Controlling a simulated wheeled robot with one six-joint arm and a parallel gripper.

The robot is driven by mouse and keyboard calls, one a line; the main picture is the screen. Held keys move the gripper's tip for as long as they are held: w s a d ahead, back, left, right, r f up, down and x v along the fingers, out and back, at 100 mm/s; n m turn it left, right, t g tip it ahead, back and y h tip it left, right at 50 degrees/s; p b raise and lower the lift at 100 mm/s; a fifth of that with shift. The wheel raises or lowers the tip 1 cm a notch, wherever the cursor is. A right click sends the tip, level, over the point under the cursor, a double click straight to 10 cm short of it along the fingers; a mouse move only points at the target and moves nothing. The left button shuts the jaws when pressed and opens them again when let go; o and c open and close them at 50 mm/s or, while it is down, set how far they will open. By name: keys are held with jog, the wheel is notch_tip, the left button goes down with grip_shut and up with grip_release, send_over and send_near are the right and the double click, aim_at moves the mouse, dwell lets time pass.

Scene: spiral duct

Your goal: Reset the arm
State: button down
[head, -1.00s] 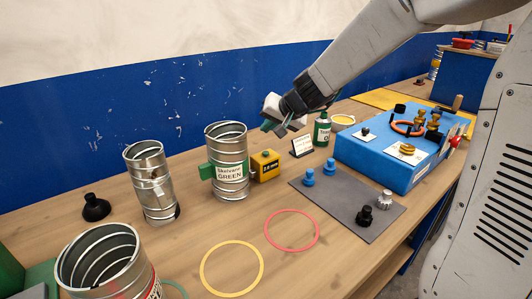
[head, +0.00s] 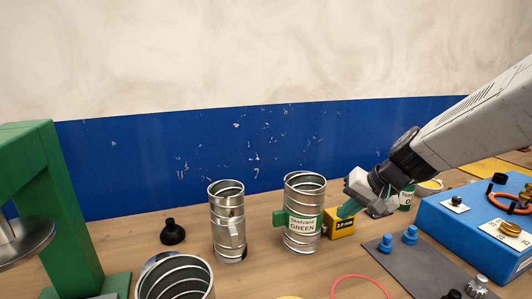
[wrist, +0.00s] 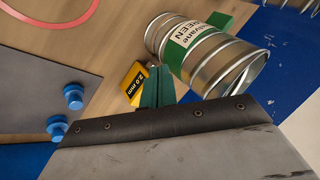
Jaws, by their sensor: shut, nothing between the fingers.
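My gripper (head: 350,208) hangs above the bench at the right in the head view, just right of the yellow block marked 2.0 mm (head: 341,222). Its green fingers (wrist: 157,88) show shut and empty in the wrist view, close to the yellow block (wrist: 134,82). I cannot tell whether they touch it. The spiral duct labelled GREEN (head: 303,212) stands upright left of the gripper, with a green piece at its side. It also shows in the wrist view (wrist: 207,55). My arm reaches in from the right edge.
A plain spiral duct (head: 228,222), a black plunger-like piece (head: 172,233) and a wider duct (head: 176,277) stand to the left. A green press (head: 70,215) is at far left. Blue knobs (head: 410,233) lie on a grey mat (head: 425,262). A blue box (head: 480,225) stands right.

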jog(key=s+d+r+n+g+h, duration=0.1)
jog(key=s+d+r+h, duration=0.1)
jog(key=s, duration=1.1)
jog(key=s+d+r+n+g+h, duration=0.2)
jog(key=s+d+h, duration=0.1)
jog(key=s, duration=1.1)
jog(key=shift+d, duration=0.5)
